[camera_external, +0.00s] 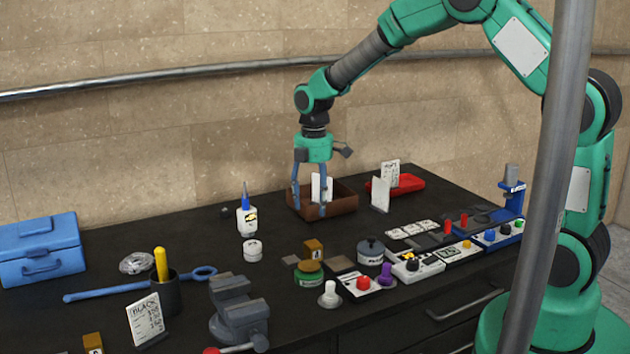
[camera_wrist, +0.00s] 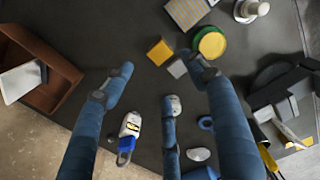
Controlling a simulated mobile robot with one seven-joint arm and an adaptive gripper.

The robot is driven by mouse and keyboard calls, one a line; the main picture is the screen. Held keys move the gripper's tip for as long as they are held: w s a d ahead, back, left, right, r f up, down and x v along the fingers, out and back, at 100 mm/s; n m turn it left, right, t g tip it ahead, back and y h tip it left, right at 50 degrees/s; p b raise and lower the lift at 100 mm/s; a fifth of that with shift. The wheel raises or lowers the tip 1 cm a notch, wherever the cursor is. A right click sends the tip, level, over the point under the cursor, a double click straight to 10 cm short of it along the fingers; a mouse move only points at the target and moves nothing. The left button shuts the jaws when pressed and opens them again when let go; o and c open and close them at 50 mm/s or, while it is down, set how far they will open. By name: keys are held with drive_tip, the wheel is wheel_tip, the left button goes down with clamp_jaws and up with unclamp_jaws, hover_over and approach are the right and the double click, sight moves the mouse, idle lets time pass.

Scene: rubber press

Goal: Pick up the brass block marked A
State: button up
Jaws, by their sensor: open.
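A brass block (camera_external: 313,248) with a dark mark on its face stands in the middle of the bench, just behind the green jar, in the external view. A yellow-brass block also shows at upper centre in the wrist view (camera_wrist: 160,52). A second brass block (camera_external: 93,343) with a dark mark is partly cut off at the bottom left edge. I cannot read either mark for certain. My gripper (camera_external: 309,208) hangs fingers down over the wooden tray, behind the middle block and apart from it. In the wrist view its blue fingers (camera_wrist: 162,72) are spread and empty.
The wooden tray (camera_external: 338,207) holds a white card. The glue bottle (camera_external: 246,219) and white jar (camera_external: 253,251) stand left of the middle block. The green jar (camera_external: 309,274) is close in front of it. The vise (camera_external: 238,308) is front left. Bare bench lies behind the block.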

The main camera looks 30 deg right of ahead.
sight(313, 244)
drive_tip(key=shift+f+b, duration=0.5)
drive_tip(key=shift+f, duration=3.85)
drive_tip(key=shift+w+a+f+b, duration=0.1)
drive_tip(key=shift+f+b, duration=0.3)
drive_tip(key=shift+f, duration=2.2)
clamp_jaws()
